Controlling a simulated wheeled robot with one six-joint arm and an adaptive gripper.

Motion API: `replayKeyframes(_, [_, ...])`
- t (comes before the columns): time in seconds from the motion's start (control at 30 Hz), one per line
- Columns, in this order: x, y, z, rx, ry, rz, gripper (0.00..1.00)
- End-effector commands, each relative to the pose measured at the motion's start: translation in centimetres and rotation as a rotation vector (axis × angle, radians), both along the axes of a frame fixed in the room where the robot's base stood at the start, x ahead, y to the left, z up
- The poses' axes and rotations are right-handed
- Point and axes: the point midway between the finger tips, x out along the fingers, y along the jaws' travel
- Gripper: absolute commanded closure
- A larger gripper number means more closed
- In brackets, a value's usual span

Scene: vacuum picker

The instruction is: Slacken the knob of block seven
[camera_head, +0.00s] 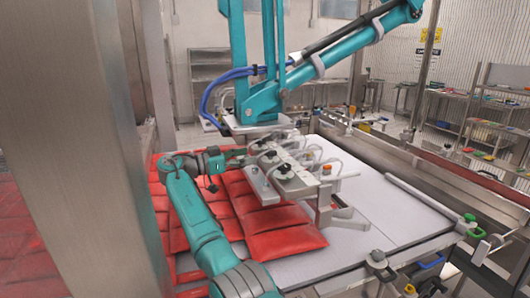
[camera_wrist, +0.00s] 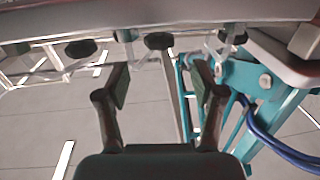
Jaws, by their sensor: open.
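The vacuum picker (camera_head: 290,172) is a pale grey frame carrying several blocks with dark knobs and clear hoses. It hangs over red bags (camera_head: 285,232) under a teal picker arm (camera_head: 300,75). I can read no block numbers, so I cannot tell which is block seven. My gripper (camera_head: 240,157) is at the left side of the picker. In the wrist view my gripper (camera_wrist: 163,78) is open and empty, its two dark fingers apart. One dark knob (camera_wrist: 158,41) lies ahead between the fingers; other knobs (camera_wrist: 80,48) show along the picker's edge.
The pale table (camera_head: 390,215) is bare at the right. A grey post (camera_head: 85,150) stands close on the left. Blue hoses (camera_wrist: 280,145) and teal picker parts crowd the right of the wrist view. Shelves (camera_head: 470,115) stand far back.

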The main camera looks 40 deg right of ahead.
Motion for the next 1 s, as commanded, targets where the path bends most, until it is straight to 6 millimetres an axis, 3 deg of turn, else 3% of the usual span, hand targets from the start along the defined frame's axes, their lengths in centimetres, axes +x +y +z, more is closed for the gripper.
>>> replayKeyframes(0.2, [-0.7, -4.0, 0.0, 0.000, 0.000, -0.002, 0.32])
replayKeyframes(0.4, [-1.1, -6.5, 0.1, -0.001, -0.001, 0.000, 0.32])
replayKeyframes(0.87, [-1.3, -7.5, 0.1, 0.000, -0.001, 0.000, 0.32])
replayKeyframes(1.0, [-1.3, -7.5, 0.1, 0.000, -0.001, 0.000, 0.67])
